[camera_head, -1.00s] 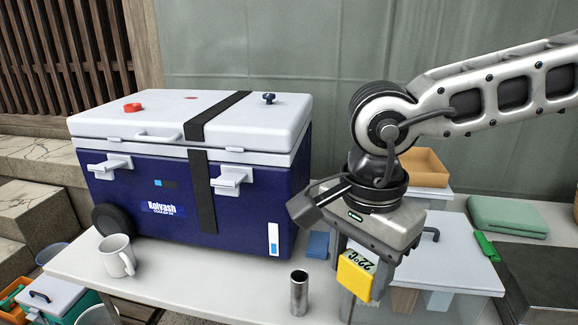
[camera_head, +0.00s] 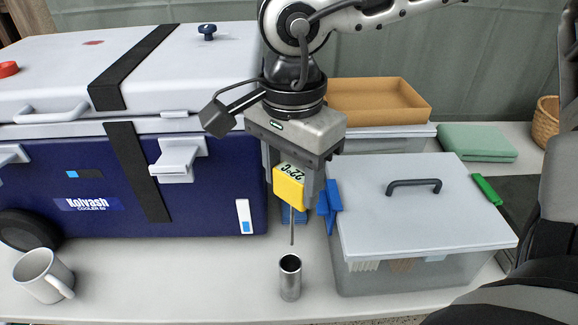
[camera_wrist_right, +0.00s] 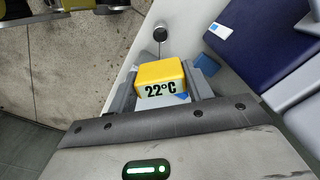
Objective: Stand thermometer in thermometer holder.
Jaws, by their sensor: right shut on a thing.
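The thermometer (camera_head: 289,188) has a yellow block head reading 22°C and a thin metal probe pointing down. My right gripper (camera_head: 291,200) is shut on its yellow head and holds it upright. The thermometer holder (camera_head: 290,281) is a small open metal cylinder standing on the table. The probe tip is just above the holder's opening, apart from it in the picture. The right wrist view shows the yellow head (camera_wrist_right: 161,78) between the fingers (camera_wrist_right: 166,92) and the round holder (camera_wrist_right: 160,34) beyond it. My left gripper is not in view.
A blue cooler (camera_head: 215,205) stands left and behind the holder. A lidded clear bin (camera_head: 420,215) stands close on its right. A white mug (camera_head: 42,275) is at far left. The table (camera_head: 200,285) in front is clear.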

